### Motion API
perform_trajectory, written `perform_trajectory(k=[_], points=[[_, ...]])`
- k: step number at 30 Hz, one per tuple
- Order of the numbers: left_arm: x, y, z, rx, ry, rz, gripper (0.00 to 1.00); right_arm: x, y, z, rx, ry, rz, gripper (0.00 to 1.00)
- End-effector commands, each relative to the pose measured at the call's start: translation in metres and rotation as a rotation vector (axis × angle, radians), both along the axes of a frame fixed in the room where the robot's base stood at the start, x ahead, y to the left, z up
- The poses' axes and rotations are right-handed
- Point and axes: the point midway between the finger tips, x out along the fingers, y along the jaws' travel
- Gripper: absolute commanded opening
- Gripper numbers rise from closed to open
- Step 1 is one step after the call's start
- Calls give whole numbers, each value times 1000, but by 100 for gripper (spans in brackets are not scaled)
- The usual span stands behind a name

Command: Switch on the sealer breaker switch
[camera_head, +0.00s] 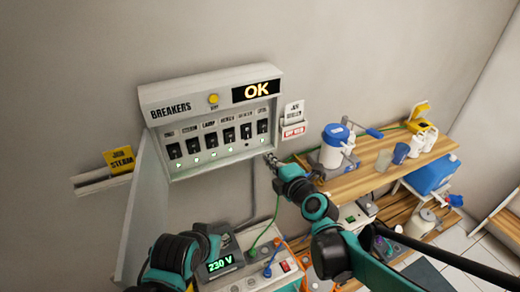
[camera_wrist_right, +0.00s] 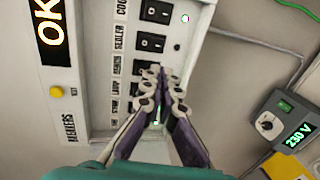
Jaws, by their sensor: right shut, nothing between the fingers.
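The white breaker panel (camera_head: 200,88) is on the wall, with a row of black rocker switches under labels and a lit OK display (camera_head: 256,91). The sealer breaker switch (camera_head: 245,131) is second from the right; its indicator (camera_head: 248,145) looks dark, while the others glow. The sealer switch also shows in the right wrist view (camera_wrist_right: 151,43). My right gripper (camera_head: 270,159) is at the panel's lower right edge in the head view. In the wrist view its fingers (camera_wrist_right: 156,72) are shut and empty, beside the sealer switch and overlapping the neighbouring one; contact is unclear. My left arm shows low, its fingers unseen.
A yellow button (camera_head: 213,99) sits above the switches. A 230 V box (camera_head: 220,262) with cables stands below the panel. A red-lettered tag (camera_head: 293,132) hangs to its right. A wooden shelf (camera_head: 365,180) with bottles and equipment is to the right.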

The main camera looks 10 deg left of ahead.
Motion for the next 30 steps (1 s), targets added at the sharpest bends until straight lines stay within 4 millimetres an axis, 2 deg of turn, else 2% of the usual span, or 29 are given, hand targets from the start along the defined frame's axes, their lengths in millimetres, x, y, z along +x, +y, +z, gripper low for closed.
perform_trajectory(k=[12,18,24,30], points=[[0,0,-20,0,0,0,31,67,46,-20,-1,0,1,0],[0,0,-27,0,0,0,31,94,64,-26,0,0,0,0],[0,0,-30,0,0,0,31,106,72,-28,0,0,0,0],[0,0,-30,0,0,0,31,107,73,-28,0,0,0,0]])
